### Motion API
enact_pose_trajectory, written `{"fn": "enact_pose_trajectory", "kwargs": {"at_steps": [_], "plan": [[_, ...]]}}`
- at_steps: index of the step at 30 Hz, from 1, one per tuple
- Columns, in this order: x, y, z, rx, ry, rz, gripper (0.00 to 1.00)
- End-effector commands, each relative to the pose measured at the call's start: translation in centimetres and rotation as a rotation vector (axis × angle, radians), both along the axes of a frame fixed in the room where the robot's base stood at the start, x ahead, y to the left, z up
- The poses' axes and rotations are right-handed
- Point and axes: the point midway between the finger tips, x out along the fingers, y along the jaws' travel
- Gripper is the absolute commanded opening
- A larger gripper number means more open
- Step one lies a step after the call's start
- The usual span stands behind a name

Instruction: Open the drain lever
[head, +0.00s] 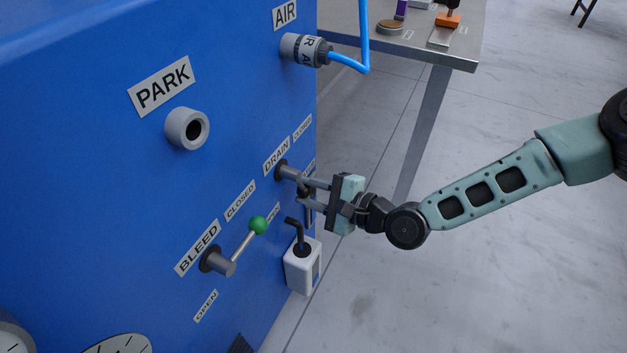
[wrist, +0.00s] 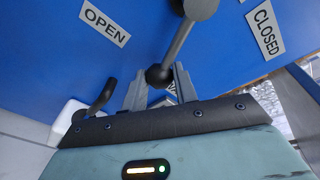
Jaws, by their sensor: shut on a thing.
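The drain lever is a grey rod with a dark ball end, on a grey pivot (head: 285,171) on the blue panel below the DRAIN label (head: 277,157). In the wrist view the drain lever (wrist: 180,45) runs from its pivot down to the ball, between the OPEN label (wrist: 105,22) on the left and the CLOSED label (wrist: 264,27) on the right. My gripper (head: 308,193) is shut on the ball end of the drain lever; its fingers (wrist: 158,82) sit either side of the ball. The fingers partly hide the lever in the head view.
The bleed lever (head: 258,225) with a green ball sits lower left. A white container (head: 303,267) with a black bent spout stands just below my gripper. An air hose (head: 346,62) plugs in above. A grey table (head: 455,60) stands behind; open floor lies right.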

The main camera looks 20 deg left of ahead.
Motion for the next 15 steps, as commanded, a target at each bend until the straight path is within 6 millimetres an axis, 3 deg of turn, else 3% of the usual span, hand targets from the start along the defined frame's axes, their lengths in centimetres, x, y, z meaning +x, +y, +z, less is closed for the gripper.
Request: {"fn": "enact_pose_trajectory", "kwargs": {"at_steps": [15], "plan": [[-1.5,0.1,-0.4,0.018,0.201,0.000,0.00]]}}
